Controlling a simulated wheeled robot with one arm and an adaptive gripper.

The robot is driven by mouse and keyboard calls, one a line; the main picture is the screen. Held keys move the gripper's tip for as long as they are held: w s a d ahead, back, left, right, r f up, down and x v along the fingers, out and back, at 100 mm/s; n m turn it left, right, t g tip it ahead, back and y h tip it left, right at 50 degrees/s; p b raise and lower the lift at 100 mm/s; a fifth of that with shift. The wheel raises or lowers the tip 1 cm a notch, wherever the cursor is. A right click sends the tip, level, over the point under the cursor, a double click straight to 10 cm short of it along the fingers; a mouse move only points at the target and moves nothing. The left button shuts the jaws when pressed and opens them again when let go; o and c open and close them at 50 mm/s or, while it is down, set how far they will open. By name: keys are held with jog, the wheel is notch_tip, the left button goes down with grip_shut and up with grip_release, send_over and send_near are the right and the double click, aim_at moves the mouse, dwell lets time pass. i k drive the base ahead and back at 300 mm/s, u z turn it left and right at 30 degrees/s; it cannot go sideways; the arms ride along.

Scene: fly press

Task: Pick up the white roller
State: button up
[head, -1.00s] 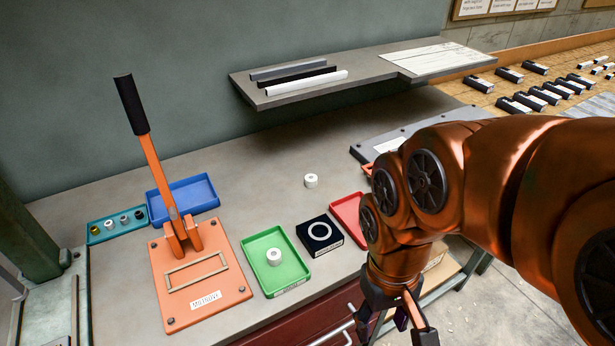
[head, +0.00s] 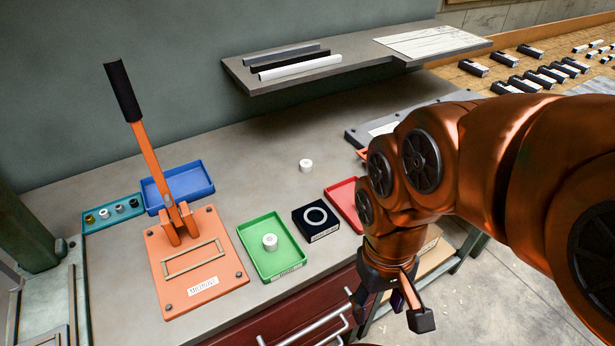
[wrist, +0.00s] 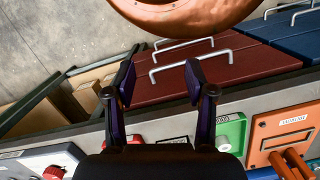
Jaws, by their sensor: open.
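Two white rollers with a hole in the top show in the head view. One white roller (head: 306,165) stands upright on the bare grey bench, behind the black block. Another white roller (head: 270,242) stands in the green tray (head: 253,264). I cannot tell from the pictures which one the task names. My gripper (head: 390,308) hangs in front of the bench's front edge, to the right of both rollers and apart from them. In the wrist view its two fingers (wrist: 160,81) are spread with nothing between them.
The orange lever press (head: 207,278) stands left of the green tray. A black block with a white ring (head: 316,222) and a red tray (head: 342,198) lie to its right. Blue (head: 205,185) and teal trays sit behind. A shelf (head: 350,66) overhangs the bench's back.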

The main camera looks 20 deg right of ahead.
aim_at(306, 165)
jog(key=z, duration=0.7)
jog(key=k, duration=1)
jog(key=u, duration=1.35)
jog(key=i, duration=1)
jog(key=u, duration=0.05)
